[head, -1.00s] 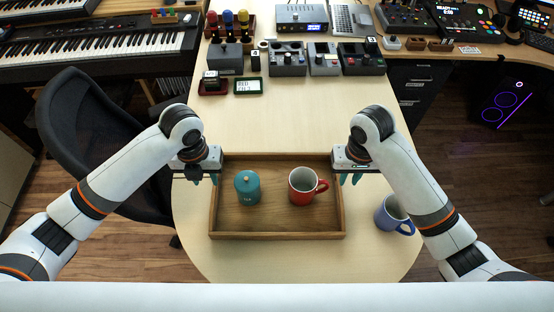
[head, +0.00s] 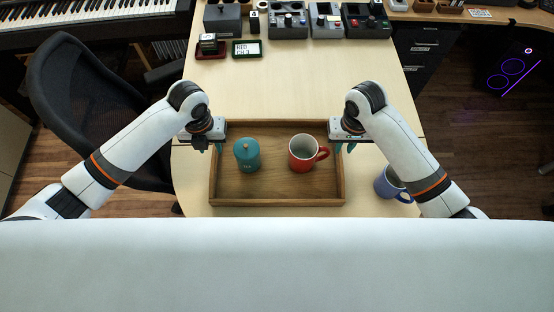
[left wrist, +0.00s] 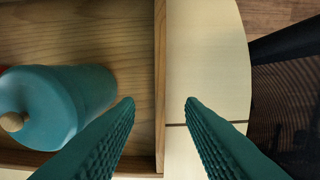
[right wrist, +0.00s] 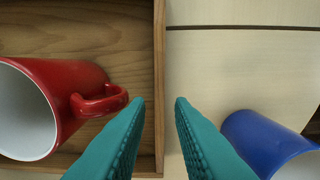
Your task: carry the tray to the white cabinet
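The wooden tray (head: 278,202) lies on the pale table and holds a teal lidded canister (head: 247,156) and a red mug (head: 303,154). My left gripper (head: 219,147) is at the tray's left wall. In the left wrist view its teal fingers (left wrist: 160,102) are apart, one on each side of the wall (left wrist: 160,60). My right gripper (head: 338,147) is at the right wall, and in the right wrist view its fingers (right wrist: 160,102) are also apart around that wall (right wrist: 159,50). Neither gripper visibly touches the wood. The white cabinet is not identifiable here.
A blue mug (head: 385,183) stands on the table just right of the tray, near my right arm. A black mesh chair (head: 85,110) is at the left. Several grey control boxes (head: 288,20) stand at the table's far end. Clear tabletop (head: 275,85) lies beyond the tray.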

